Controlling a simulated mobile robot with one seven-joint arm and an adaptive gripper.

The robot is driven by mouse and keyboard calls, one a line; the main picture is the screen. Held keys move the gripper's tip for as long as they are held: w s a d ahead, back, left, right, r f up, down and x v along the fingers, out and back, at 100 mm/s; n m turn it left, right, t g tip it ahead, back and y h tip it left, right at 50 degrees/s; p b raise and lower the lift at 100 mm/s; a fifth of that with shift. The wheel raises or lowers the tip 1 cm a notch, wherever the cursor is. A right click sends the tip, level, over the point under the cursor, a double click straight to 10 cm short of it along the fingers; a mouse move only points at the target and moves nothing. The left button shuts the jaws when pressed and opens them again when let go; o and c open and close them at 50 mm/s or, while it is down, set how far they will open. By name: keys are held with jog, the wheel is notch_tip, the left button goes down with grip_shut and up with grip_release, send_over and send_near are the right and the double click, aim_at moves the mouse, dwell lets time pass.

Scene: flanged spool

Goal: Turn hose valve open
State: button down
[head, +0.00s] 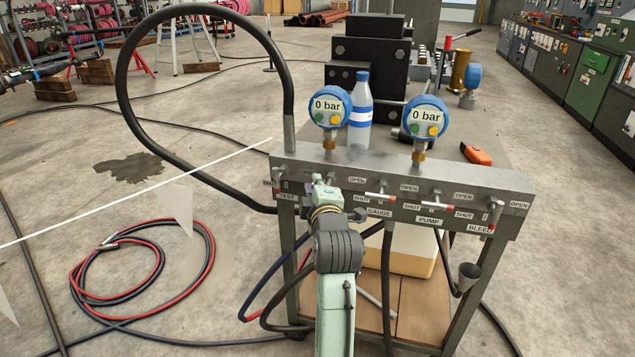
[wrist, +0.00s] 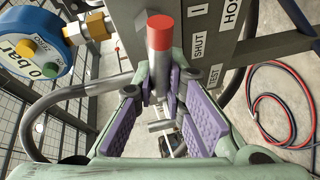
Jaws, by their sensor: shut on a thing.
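The hose valve is on the left part of the grey manifold panel (head: 400,188), beside the TEST label. My gripper (head: 325,190) is at this valve and hides most of it in the head view. In the wrist view, the grey lever with its red end cap (wrist: 160,32) stands between the purple finger pads of my gripper (wrist: 160,110). My fingers are closed on the lever. The SHUT and TEST HOSE labels show to the right of it there. How far the lever is turned I cannot tell.
Two blue gauges reading 0 bar (head: 330,107) (head: 425,117) stand above the panel. Red-tipped gauge, pump and bleed levers sit to the right of my gripper. A thick black hose (head: 190,10) loops at the left. A red and black hose coil (head: 145,265) lies on the floor.

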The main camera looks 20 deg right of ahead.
jog(key=shift+f+n+g, duration=0.1)
jog(key=shift+n+g, duration=0.2)
jog(key=shift+n, duration=0.3)
jog(key=c, duration=1.6)
grip_release()
jog(key=v, duration=0.7)
jog(key=shift+s, duration=0.25)
jog(key=shift+a, duration=0.1)
